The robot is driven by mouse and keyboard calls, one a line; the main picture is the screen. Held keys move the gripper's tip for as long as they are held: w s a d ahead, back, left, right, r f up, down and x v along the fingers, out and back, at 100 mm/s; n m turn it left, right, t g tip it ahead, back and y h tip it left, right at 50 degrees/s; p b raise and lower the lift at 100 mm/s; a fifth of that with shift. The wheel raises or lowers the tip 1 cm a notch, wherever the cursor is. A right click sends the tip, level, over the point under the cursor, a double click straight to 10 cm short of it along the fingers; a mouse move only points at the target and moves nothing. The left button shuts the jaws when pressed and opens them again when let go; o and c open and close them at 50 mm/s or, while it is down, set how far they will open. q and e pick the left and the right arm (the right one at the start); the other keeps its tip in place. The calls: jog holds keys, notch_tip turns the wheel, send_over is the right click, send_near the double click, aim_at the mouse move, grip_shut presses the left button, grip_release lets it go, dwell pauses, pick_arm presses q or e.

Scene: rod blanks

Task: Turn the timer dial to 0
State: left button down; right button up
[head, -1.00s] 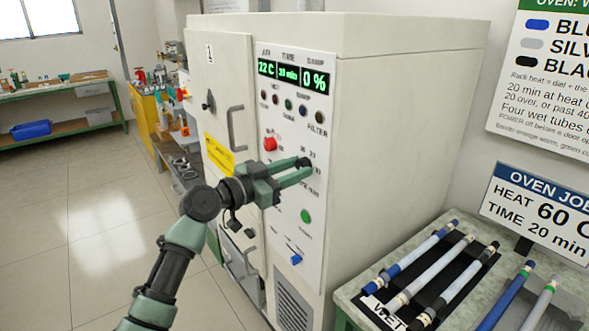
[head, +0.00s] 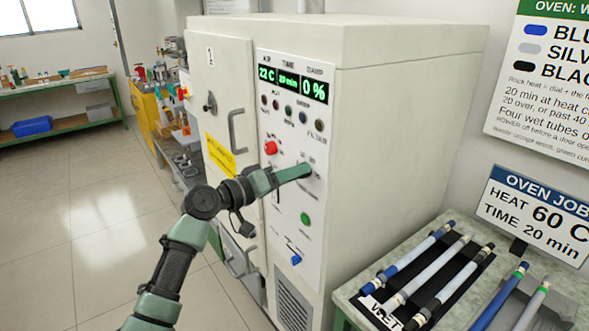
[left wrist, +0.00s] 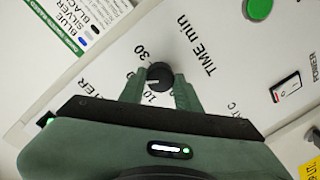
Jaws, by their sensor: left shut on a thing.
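The timer dial (left wrist: 159,76) is a small black knob with a white pointer line, on the oven's pale panel below the "TIME min" lettering. In the left wrist view its pointer is towards the left, between the 30 and 10 marks. My left gripper (left wrist: 158,84) is shut on the dial, one green finger on each side. In the head view my left gripper (head: 306,171) reaches the panel and mostly hides the dial. The oven's display (head: 289,82) is lit; its middle time field seems to read 20 min. My right gripper is not in view.
The oven door handle (head: 237,131) is left. A bench (head: 449,226) with several rods stands right. Open floor lies left.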

pick_arm(q)
jog(key=n+p, duration=0.7)
jog(key=n, duration=0.4)
jog(key=n+g+h+p, duration=0.1)
jog(key=n+p, duration=0.5)
jog(key=n, duration=0.5)
jog(key=shift+w+f+n+p, duration=0.1)
jog(key=shift+f+n+p, duration=0.05)
jog(key=shift+n+p, duration=0.25)
jog(key=shift+f+n, duration=0.1)
jog(key=shift+n, duration=0.2)
jog(key=c, duration=1)
grip_release()
jog(key=shift+a, duration=0.1)
jog(key=b+v, duration=0.1)
jog(key=v, duration=0.6)
jog(key=shift+a+b, duration=0.3)
jog(key=shift+a, duration=0.1)
jog(key=shift+f, duration=0.1)
